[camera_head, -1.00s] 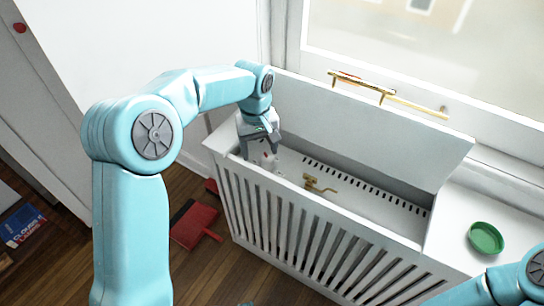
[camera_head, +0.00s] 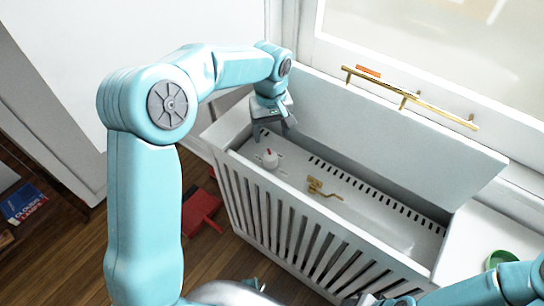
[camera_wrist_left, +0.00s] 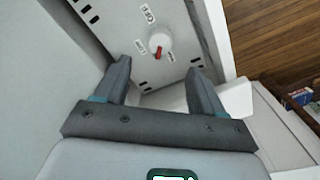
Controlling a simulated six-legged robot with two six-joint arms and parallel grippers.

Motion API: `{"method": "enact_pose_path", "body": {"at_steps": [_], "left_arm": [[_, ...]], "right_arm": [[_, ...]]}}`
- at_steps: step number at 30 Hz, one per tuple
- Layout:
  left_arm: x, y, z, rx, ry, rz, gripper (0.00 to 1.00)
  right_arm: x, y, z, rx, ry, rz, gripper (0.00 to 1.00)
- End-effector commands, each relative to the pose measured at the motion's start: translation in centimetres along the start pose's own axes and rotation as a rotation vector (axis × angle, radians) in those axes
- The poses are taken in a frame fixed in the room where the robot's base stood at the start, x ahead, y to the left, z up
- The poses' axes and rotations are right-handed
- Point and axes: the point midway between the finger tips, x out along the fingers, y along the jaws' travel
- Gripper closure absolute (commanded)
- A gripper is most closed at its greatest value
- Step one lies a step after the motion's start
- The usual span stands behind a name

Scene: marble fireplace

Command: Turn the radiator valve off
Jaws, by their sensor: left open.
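The radiator valve is a white round knob with a red pointer (camera_head: 270,160), standing inside the open white radiator cover (camera_head: 290,232) at its left end. In the left wrist view, the knob (camera_wrist_left: 160,42) has printed labels around it, with OFF at the upper left. Its red pointer faces down in that view, away from OFF. My left gripper (camera_head: 274,132) is open and empty, above the knob and apart from it. In the left wrist view, its fingertips (camera_wrist_left: 159,68) are spread below the knob. My right arm enters at the lower right, its gripper mostly cut off.
A brass fitting (camera_head: 322,189) stands inside the cover, right of the knob. The raised lid (camera_head: 400,130) stands behind the opening. A brass window handle (camera_head: 410,98) is above it. A green dish (camera_head: 500,259) sits on the right ledge. A red dustpan (camera_head: 200,210) lies on the floor at left.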

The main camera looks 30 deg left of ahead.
Motion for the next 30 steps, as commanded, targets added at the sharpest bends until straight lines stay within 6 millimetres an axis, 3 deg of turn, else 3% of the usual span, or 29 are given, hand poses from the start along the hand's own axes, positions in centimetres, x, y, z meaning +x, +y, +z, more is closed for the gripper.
{"method": "enact_pose_path", "body": {"at_steps": [1,6,13,18,27,28,30], "left_arm": [[1.6,-0.1,0.1,0.000,-0.004,-0.003,0.31],[5.8,-0.1,0.1,0.000,-0.003,-0.003,0.31],[10.1,0.0,-0.1,0.001,-0.002,-0.002,0.31],[11.5,0.1,-0.2,-0.001,-0.001,-0.001,0.31],[11.8,0.2,-0.3,0.000,0.001,0.000,0.31],[11.7,0.2,-0.3,0.000,0.001,0.000,0.34],[11.7,0.2,-0.3,0.000,0.001,0.000,0.57]], "right_arm": [[0.5,0.2,0.0,0.000,0.000,0.000,0.57],[1.2,0.4,0.0,0.000,0.000,0.000,0.57],[1.8,0.6,0.0,0.000,0.000,0.000,0.57],[1.9,0.7,0.0,0.000,0.000,0.000,0.57],[1.9,0.7,0.0,0.000,0.000,0.000,0.57],[1.9,0.7,0.0,0.000,0.000,0.000,0.57],[1.9,0.7,0.0,0.000,0.000,0.000,0.57]]}}
